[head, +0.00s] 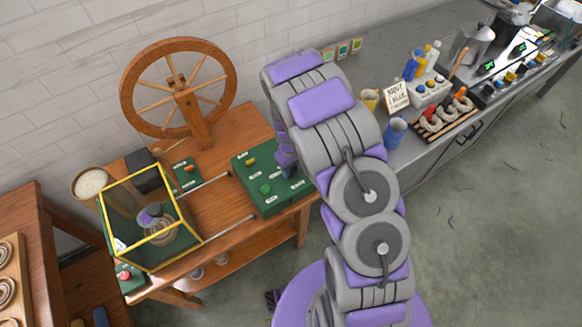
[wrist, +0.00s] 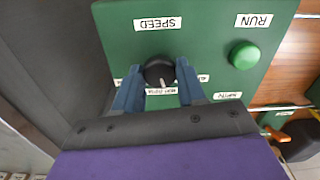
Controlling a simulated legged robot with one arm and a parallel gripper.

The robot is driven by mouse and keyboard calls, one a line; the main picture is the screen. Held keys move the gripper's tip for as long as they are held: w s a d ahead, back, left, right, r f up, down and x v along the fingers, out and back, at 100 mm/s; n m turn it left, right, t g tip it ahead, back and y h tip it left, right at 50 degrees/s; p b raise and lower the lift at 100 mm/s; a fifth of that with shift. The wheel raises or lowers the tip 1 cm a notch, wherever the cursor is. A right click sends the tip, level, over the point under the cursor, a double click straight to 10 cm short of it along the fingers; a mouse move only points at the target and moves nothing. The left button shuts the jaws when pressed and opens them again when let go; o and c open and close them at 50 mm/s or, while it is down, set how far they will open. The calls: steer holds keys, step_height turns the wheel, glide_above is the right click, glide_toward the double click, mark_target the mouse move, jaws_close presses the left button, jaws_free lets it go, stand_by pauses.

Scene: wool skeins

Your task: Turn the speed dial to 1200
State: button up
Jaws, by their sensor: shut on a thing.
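The speed dial (wrist: 159,74) is a black round knob with a pale pointer mark on a green control panel (wrist: 205,45). In the wrist view the mark points toward my gripper, and a SPEED label is on the panel beyond the dial. My gripper (wrist: 159,82) is shut on the dial, one blue finger on each side. Small white scale labels around the dial are partly hidden by the fingers and too small to read. In the head view the green panel box (head: 262,200) sits on the wooden table, and my arm hides the dial.
A green RUN button (wrist: 244,55) is to the right of the dial in the wrist view. A yellow-framed guard box (head: 184,212) and a spinning wheel (head: 150,104) stand on the wooden table (head: 212,203). A grey counter with bottles and cups (head: 396,131) is at the right.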

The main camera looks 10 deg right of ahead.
mark_target(291, 170)
stand_by(0.8)
steer(key=o, duration=1.1)
steer(key=shift+c, duration=0.2)
steer(key=shift+r, duration=0.1)
step_height(291, 170, up, 17)
steer(key=p, duration=0.3)
steer(key=shift+w, duration=0.1)
